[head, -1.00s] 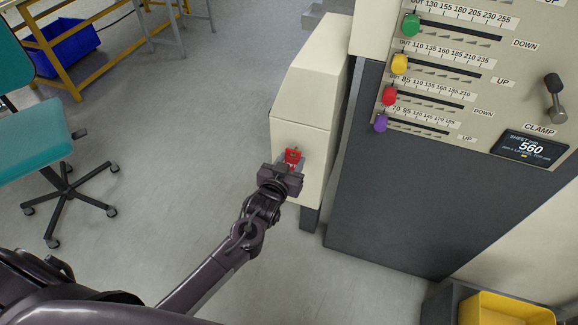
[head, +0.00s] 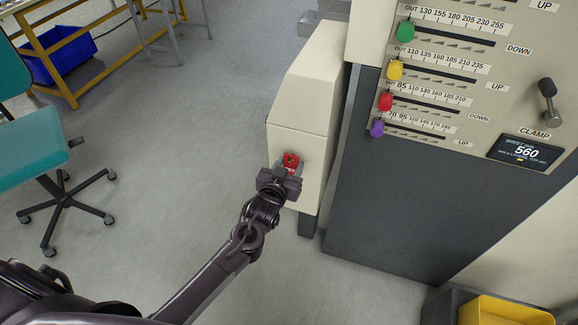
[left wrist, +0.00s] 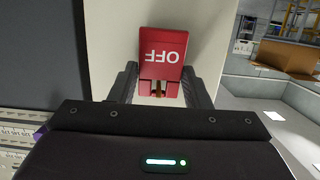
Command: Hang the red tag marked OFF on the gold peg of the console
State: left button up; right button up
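The red tag (head: 291,159) is at the front of the cream console housing (head: 300,130). In the left wrist view the tag (left wrist: 163,52) shows its white OFF lettering upside down. A small gold part (left wrist: 158,90), apparently the peg, shows in the notched end of the tag. I cannot tell whether the peg passes through the tag. My left gripper (head: 290,169) is at the tag, with one finger against each side edge; its fingers also show in the left wrist view (left wrist: 161,82). My right gripper is out of view.
A dark grey cabinet (head: 400,185) with a panel of coloured sliders (head: 440,85) stands close on the right. A yellow bin (head: 505,310) is at the lower right. A teal chair (head: 35,150) is at the left. The floor between is clear.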

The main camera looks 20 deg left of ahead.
pick_arm(q)
jog(key=o, duration=0.4)
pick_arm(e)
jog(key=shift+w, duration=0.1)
